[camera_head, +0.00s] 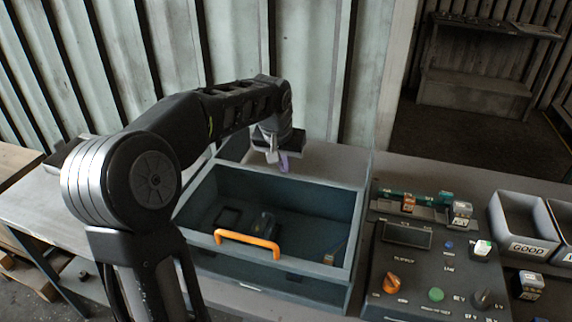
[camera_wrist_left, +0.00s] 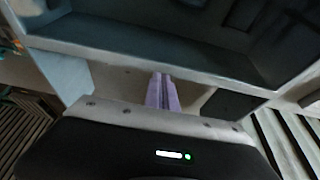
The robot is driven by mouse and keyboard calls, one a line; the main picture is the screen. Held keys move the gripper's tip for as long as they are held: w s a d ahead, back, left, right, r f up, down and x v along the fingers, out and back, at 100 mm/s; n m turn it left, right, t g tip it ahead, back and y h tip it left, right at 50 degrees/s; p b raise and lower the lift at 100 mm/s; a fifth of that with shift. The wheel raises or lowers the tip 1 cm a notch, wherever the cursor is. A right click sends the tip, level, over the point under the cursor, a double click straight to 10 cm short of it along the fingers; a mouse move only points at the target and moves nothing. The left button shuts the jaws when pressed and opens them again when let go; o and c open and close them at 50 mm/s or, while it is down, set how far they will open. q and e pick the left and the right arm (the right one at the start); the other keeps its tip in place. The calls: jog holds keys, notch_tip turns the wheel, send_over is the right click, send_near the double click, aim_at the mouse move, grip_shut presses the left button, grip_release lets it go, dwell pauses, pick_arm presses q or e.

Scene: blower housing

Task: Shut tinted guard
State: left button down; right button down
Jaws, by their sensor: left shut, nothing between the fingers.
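A dark teal open-topped box (camera_head: 315,188) stands on the bench in the middle of the head view; its rim also shows in the wrist view (camera_wrist_left: 200,68). An orange handle (camera_head: 247,243) sits at its front edge. A faint see-through pane seems to rise at the box's back right, its edge near the wall; I cannot clearly make out the tinted guard's outline. My left gripper (camera_head: 284,163) is over the box's back edge, its purple fingers together and empty; they also show in the wrist view (camera_wrist_left: 162,92). My right gripper is not in view.
A control panel (camera_head: 410,270) with knobs and buttons stands right of the box. Grey bins (camera_head: 528,243), one labelled GOOD, are at the far right. Dark parts (camera_head: 262,224) lie inside the box. A corrugated wall (camera_head: 310,70) is close behind the bench.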

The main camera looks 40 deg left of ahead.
pick_arm(q)
jog(key=v, duration=0.7)
jog(key=shift+s+d+f+b, duration=0.1)
jog(key=shift+s+b, duration=0.2)
jog(key=shift+b, duration=0.1)
jog(key=shift+w, duration=0.2)
jog(key=shift+s+r, duration=0.15)
jog(key=shift+r, duration=0.4)
